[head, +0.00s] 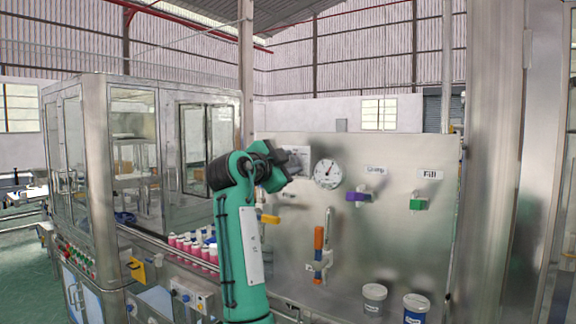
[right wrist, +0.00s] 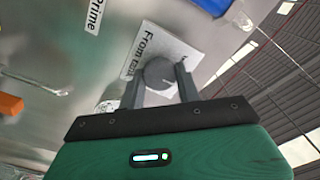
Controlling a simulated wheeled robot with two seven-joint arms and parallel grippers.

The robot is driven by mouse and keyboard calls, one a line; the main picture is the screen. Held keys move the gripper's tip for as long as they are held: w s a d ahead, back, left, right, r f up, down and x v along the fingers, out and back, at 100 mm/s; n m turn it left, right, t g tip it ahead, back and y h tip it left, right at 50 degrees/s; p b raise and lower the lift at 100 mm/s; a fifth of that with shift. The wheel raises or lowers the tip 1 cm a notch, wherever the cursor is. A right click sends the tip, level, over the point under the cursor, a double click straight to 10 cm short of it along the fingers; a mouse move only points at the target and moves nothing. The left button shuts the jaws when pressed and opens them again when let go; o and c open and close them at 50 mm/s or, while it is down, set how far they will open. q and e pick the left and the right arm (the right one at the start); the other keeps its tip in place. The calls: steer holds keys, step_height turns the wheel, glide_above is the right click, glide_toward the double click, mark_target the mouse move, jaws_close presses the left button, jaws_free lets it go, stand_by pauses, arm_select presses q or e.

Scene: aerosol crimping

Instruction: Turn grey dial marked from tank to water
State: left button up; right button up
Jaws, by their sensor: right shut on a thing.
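The grey dial (right wrist: 160,75) shows in the right wrist view, on a white label plate (right wrist: 183,48) that reads "From tank". My right gripper (right wrist: 160,88) has one finger on each side of the dial and is shut on it. In the head view my green right arm reaches up to the panel, and its gripper (head: 284,165) is at the panel's upper left. There the gripper hides the dial, and only part of the white plate (head: 300,157) shows. The word for water cannot be read. My left gripper is not in view.
The steel panel (head: 400,240) also carries a round gauge (head: 327,173), a purple handle (head: 357,196), a green handle (head: 418,204), a yellow handle (head: 269,218) and an orange lever (head: 319,240). Pink cans (head: 190,247) line the conveyor at left.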

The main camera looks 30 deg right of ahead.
steer(key=o, duration=1)
steer(key=shift+c, duration=0.2)
steer(key=shift+s+a, duration=0.1)
steer(key=shift+a, duration=0.05)
steer(key=b+v, duration=0.5)
steer(key=v, duration=0.8)
steer(key=shift+a, duration=0.25)
steer(key=shift+s, duration=0.1)
